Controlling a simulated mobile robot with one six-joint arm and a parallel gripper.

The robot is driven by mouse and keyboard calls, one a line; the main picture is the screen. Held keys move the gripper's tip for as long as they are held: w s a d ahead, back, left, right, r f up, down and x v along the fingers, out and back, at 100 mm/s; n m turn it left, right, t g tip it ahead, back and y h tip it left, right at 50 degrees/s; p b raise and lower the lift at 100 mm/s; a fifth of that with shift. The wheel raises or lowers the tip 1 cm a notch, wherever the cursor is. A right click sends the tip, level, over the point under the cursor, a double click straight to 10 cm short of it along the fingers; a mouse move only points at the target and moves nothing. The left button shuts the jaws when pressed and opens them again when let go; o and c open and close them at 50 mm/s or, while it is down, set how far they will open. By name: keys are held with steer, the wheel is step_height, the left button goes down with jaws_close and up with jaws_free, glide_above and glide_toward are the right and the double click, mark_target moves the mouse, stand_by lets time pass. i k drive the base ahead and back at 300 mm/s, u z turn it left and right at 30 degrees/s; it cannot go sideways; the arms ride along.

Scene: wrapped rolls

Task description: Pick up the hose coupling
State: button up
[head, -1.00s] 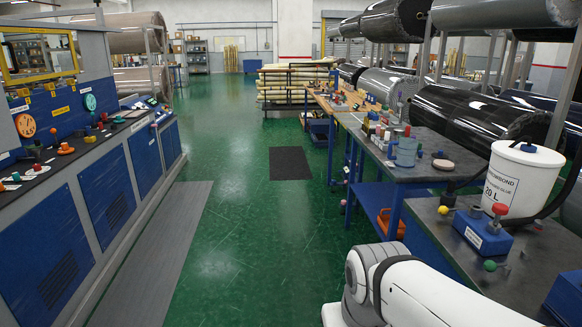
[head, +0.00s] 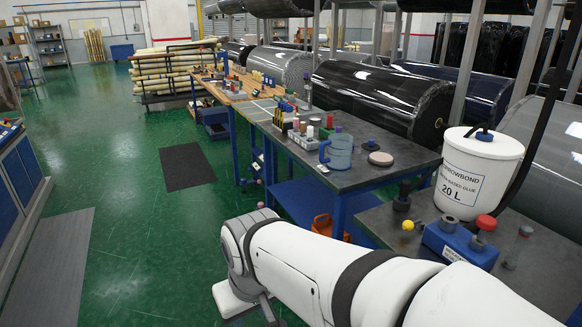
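I cannot single out the hose coupling for certain. A small dark fitting (head: 402,196) stands on the near right bench, left of the white glue bucket, and a dark grey cylinder (head: 519,247) stands farther right; either is too small to identify. My white arm (head: 320,265) crosses the lower right of the head view, in front of the benches. The arm covers part of the near bench.
The near bench (head: 545,275) also holds a glue bucket (head: 478,178), a blue block with a red knob (head: 460,243) and a yellow ball (head: 407,225). A farther bench (head: 400,165) carries a blue jug (head: 337,152) and several small items. The green floor (head: 140,245) at left is open.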

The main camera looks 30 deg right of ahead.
mark_target(405, 187)
steer(key=u, duration=0.05)
steer(key=i, duration=2.55)
steer(key=z, duration=3.55)
steer(key=i, duration=1.05)
